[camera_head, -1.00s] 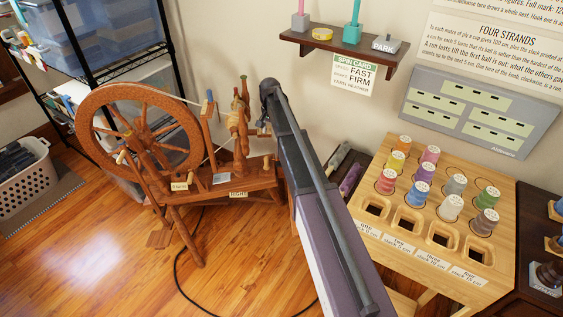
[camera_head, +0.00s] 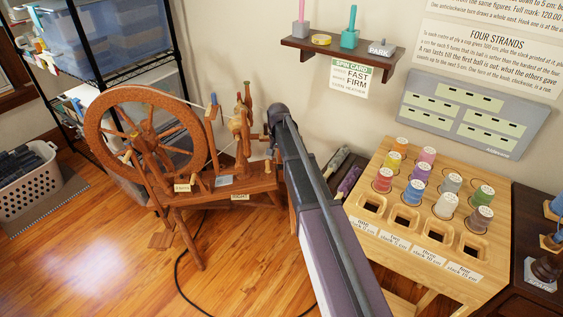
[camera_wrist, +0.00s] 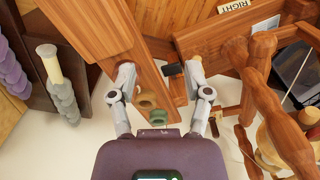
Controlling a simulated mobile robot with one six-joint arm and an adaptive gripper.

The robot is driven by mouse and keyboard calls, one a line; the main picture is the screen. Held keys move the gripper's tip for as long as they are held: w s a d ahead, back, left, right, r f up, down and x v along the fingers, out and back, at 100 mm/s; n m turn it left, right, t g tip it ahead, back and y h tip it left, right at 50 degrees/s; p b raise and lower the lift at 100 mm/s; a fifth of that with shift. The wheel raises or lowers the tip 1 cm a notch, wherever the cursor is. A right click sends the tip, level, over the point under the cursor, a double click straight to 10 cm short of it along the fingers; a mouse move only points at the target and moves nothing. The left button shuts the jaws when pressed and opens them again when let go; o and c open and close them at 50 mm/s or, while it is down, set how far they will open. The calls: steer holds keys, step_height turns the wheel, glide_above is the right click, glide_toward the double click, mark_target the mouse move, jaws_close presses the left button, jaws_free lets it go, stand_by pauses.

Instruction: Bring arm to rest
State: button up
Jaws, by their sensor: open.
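My gripper (camera_wrist: 165,85) is open in the wrist view, its two grey fingers spread apart with nothing held between them. I cannot tell whether the fingers touch the wood. In the head view my arm reaches away from the lower middle toward the right end of the spinning wheel (camera_head: 150,140). The gripper itself is mostly hidden behind the arm there.
A wooden stand (camera_head: 500,190) with several thread cones and empty square holes is right of my arm. A wall shelf (camera_head: 340,52) hangs above. A wire rack (camera_head: 115,75) and a basket (camera_head: 28,180) are at left. The floor (camera_head: 110,265) at front left is mostly clear.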

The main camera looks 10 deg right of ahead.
steer(key=shift+s, duration=0.45)
steer(key=shift+s, duration=0.1)
steer(key=s+n, duration=0.5)
steer(key=s, duration=2.3)
step_height(320, 180, up, 19)
steer(key=p, duration=1.9)
steer(key=shift+w+d+r, duration=0.2)
steer(key=shift+w, duration=0.05)
steer(key=shift+f, duration=0.15)
